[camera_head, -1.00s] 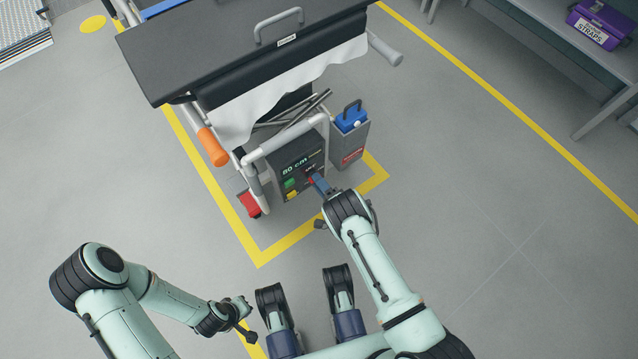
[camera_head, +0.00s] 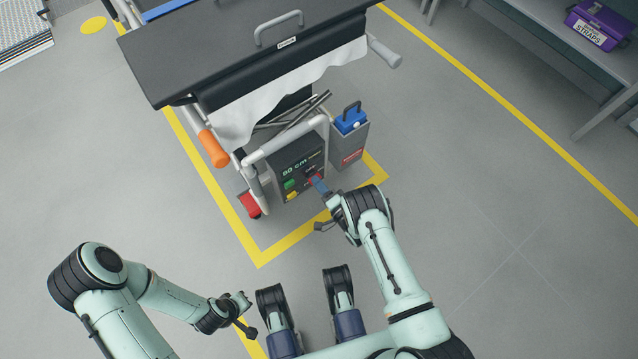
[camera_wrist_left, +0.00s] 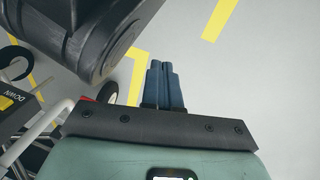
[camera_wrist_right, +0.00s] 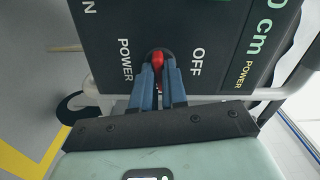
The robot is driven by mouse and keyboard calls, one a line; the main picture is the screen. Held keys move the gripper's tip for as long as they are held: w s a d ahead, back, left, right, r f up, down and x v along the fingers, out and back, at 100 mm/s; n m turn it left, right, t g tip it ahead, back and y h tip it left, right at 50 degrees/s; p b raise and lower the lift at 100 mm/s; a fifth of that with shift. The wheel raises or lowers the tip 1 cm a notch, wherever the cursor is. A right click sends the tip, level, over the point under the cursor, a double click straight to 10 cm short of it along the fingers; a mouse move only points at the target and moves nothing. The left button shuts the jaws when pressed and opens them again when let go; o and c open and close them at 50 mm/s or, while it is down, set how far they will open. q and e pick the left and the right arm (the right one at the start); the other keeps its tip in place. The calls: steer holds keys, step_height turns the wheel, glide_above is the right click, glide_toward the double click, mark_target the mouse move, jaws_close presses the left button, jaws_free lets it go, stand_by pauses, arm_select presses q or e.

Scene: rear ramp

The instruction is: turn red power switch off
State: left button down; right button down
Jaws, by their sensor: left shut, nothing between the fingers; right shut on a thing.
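The red power switch (camera_wrist_right: 158,57) is a small red lever on the dark control panel (camera_wrist_right: 200,25) of the wheeled bed. In the right wrist view it stands between the labels POWER and OFF. My right gripper (camera_wrist_right: 158,72) is shut on it, with the blue fingertips on either side. In the head view my right gripper (camera_head: 319,184) reaches the lower right of the panel (camera_head: 299,162), and the fingers partly hide the switch. My left gripper (camera_wrist_left: 164,72) is shut and empty, low above the floor, away from the panel.
The panel shows "80 cm" and has a green button (camera_head: 290,184) and a yellow button (camera_head: 293,195). A grey box with a blue-topped case (camera_head: 351,118) stands right of it. A light tubular frame (camera_head: 287,139) surrounds the panel. Open floor lies to the right.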

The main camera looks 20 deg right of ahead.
arm_select(q)
steer(key=shift+t, duration=0.6)
steer(key=shift+w+d+r+p, duration=0.2)
steer(key=shift+w+r+p, duration=0.5)
steer(key=shift+w+r, duration=0.8)
arm_select(e)
steer(key=shift+s+n, duration=0.1)
steer(key=shift+n, duration=7.7)
arm_select(q)
steer(key=shift+w+f, duration=0.1)
arm_select(e)
steer(key=shift+f, duration=0.1)
steer(key=c, duration=1.2)
jaws_free()
steer(key=shift+o, duration=0.2)
steer(key=shift+d, duration=0.1)
